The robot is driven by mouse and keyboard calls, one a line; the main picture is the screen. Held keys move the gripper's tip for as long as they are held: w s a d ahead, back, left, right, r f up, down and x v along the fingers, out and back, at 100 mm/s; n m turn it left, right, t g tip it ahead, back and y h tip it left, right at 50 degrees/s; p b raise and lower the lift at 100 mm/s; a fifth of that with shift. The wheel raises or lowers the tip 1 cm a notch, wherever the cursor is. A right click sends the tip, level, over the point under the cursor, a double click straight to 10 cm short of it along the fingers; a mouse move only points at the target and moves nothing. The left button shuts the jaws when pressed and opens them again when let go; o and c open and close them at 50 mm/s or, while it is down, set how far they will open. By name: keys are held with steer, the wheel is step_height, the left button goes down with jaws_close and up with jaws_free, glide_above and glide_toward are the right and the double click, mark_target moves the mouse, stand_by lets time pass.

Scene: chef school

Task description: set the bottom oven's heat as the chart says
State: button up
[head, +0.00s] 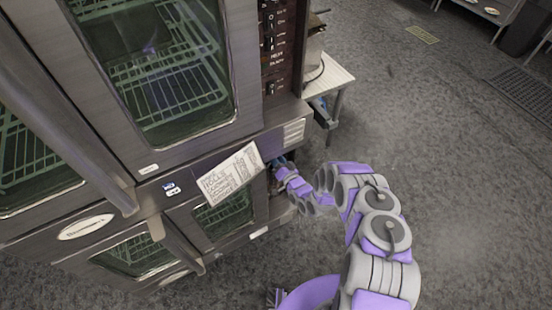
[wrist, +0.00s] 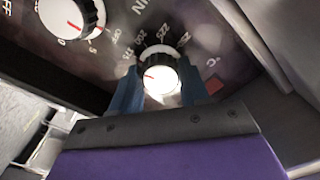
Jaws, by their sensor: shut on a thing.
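The bottom oven (head: 225,215) stands under the top oven, its glass doors closed. The chart (head: 230,176), a white sheet with dark lettering, hangs tilted across its upper front; the lettering is too small to read surely. My gripper (head: 281,165) reaches the control panel at the oven's right side, where the panel is mostly hidden. In the wrist view my gripper's blue fingers (wrist: 160,82) are shut on both sides of the heat knob (wrist: 160,78), black with a white face.
Another knob (wrist: 72,16) with a red mark sits up and left on the panel. A red square (wrist: 213,84) is right of the heat knob. The top oven (head: 160,75) is above. A small table (head: 328,82) stands behind; open floor lies right.

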steer(key=shift+s+d+f, duration=0.1)
steer(key=shift+f, duration=0.15)
steer(key=o, duration=0.9)
steer(key=shift+c, duration=0.2)
steer(key=shift+o, duration=1)
steer(key=shift+r, duration=0.15)
steer(key=v, duration=1.7)
steer(key=shift+d, duration=0.2)
